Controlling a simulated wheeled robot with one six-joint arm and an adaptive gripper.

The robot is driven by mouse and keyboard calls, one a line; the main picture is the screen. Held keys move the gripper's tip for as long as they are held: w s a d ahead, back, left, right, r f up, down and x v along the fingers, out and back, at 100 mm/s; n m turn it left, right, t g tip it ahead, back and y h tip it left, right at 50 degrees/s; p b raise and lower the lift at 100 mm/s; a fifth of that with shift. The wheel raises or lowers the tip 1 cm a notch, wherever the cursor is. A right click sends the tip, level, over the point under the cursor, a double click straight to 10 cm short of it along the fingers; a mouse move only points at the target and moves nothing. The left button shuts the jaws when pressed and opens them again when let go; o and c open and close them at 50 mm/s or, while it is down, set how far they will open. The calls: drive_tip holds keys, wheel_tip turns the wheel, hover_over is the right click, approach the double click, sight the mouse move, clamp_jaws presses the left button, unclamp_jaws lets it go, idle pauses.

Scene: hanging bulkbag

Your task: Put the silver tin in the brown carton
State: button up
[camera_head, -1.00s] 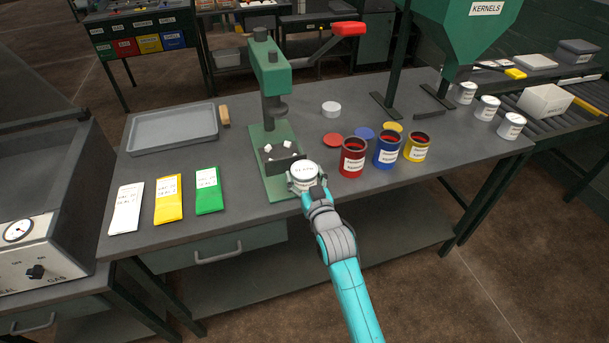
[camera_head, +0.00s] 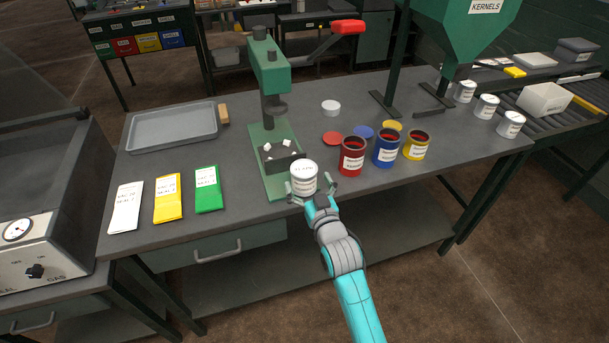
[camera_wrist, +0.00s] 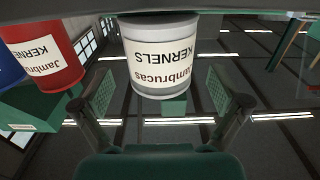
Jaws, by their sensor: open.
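A silver tin with a white label and a white top (camera_head: 304,180) stands upright at the front edge of the workbench, by the base of the green press. The wrist view shows the tin (camera_wrist: 163,50) with its "Jambrucas KERNELS" label, upside down in that picture. My gripper (camera_head: 312,195) is open on the near side of the tin, with one finger out to each side. In the wrist view, clear gaps show between both fingers and the tin. No clearly brown carton shows; a pale box (camera_head: 544,100) sits on the rollers at the far right.
Red (camera_head: 352,158), blue (camera_head: 386,149) and yellow tins (camera_head: 416,145) stand right of the silver tin. The press (camera_head: 270,80) rises behind it. Other silver tins (camera_head: 487,107) stand at the right end. Packets (camera_head: 168,198) and a grey tray (camera_head: 173,128) lie left.

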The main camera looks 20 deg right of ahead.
drive_tip(key=s, duration=0.8)
drive_tip(key=shift+s, duration=0.4)
drive_tip(key=s+f+g, duration=0.1)
drive_tip(key=s+f, duration=0.2)
drive_tip(key=s, duration=1.4)
drive_tip(key=s+f+g, duration=0.1)
drive_tip(key=s+f, duration=0.3)
drive_tip(key=s, duration=1.3)
drive_tip(key=shift+o, duration=0.2)
drive_tip(key=s+r+g, duration=0.1)
drive_tip(key=s+r, duration=0.2)
drive_tip(key=s, duration=0.4)
drive_tip(key=shift+s, duration=0.35)
drive_tip(key=shift+r, duration=0.1)
